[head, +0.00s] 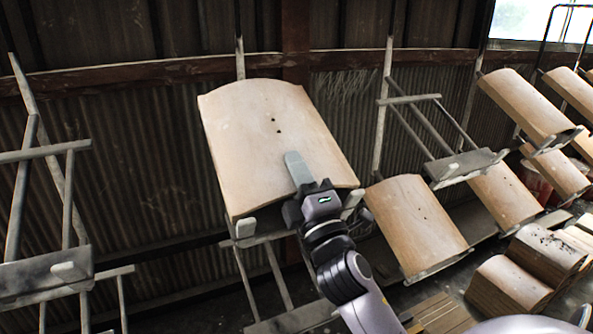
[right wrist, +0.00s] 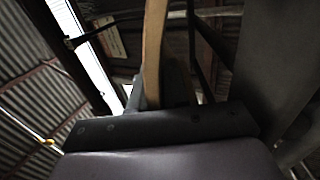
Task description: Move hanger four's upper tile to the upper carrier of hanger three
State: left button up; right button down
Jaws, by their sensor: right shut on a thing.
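A large tan curved tile (head: 262,135) with two small dark holes is in the middle of the head view, tilted over the upper carrier (head: 262,238) of the middle hanger. My right gripper (head: 298,170) is shut on its lower edge, one grey finger lying on its top face. The tile's edge (right wrist: 154,50) shows between the fingers in the right wrist view. I cannot tell whether the tile rests on the carrier or hovers just above it. The hanger to the right has an empty upper carrier (head: 460,168) and a tile (head: 415,225) below. My left gripper is not in view.
A hanger with empty carriers (head: 45,275) stands at the far left. Hangers further right bear tiles (head: 525,105). Stacked tiles (head: 520,280) stand at the lower right. The middle hanger's lower carrier (head: 290,320) is empty. A corrugated wall is behind.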

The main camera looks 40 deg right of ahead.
dwell(0.4)
jog(key=c, duration=1)
grip_release()
jog(key=shift+s+a, duration=0.1)
jog(key=shift+c, duration=0.2)
jog(key=shift+f, duration=0.55)
jog(key=b+v, duration=0.3)
jog(key=v, duration=0.3)
jog(key=shift+s, duration=0.4)
